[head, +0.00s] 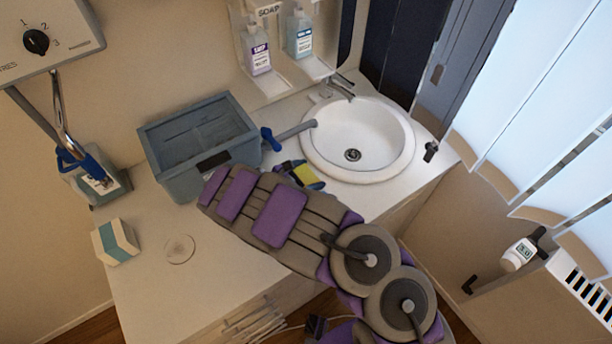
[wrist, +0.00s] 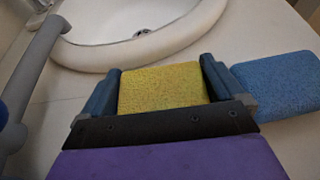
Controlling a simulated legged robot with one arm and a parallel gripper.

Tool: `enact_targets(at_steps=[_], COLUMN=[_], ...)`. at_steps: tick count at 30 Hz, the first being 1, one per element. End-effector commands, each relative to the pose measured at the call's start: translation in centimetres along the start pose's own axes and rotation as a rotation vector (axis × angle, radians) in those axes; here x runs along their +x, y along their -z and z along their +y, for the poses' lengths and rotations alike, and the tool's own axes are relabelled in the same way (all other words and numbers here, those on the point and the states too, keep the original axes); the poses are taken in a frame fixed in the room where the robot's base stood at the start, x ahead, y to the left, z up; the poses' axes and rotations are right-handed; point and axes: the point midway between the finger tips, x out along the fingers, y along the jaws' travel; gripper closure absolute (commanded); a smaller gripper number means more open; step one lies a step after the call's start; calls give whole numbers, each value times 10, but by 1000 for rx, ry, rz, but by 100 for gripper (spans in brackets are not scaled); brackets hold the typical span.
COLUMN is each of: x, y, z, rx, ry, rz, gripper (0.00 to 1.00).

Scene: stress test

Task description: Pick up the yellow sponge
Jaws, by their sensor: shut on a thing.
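The yellow sponge (wrist: 162,87) sits between the two blue-grey fingers of my gripper (wrist: 160,92) in the wrist view, and the fingers are shut on its sides. In the head view, the yellow sponge (head: 304,173) shows just beyond the end of my purple and grey arm, between the grey bin and the sink. My gripper (head: 302,175) is low at the counter there. I cannot tell whether the sponge touches the counter.
A blue sponge (wrist: 280,84) lies right of my gripper. The white sink (head: 391,168) is close beyond. A box (head: 115,241) and clear disc (head: 180,249) lie on the counter (head: 150,290).

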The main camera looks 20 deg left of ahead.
Motion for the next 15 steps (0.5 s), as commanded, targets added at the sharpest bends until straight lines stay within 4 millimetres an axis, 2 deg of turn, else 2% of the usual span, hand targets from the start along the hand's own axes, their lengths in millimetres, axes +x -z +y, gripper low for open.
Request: enact_targets(at_steps=[9, 15], x=[-18, -58], y=[-35, -21], z=[-2, -21], rx=[2, 0], ry=[-3, -6], rz=[-1, -2], gripper=[34, 34])
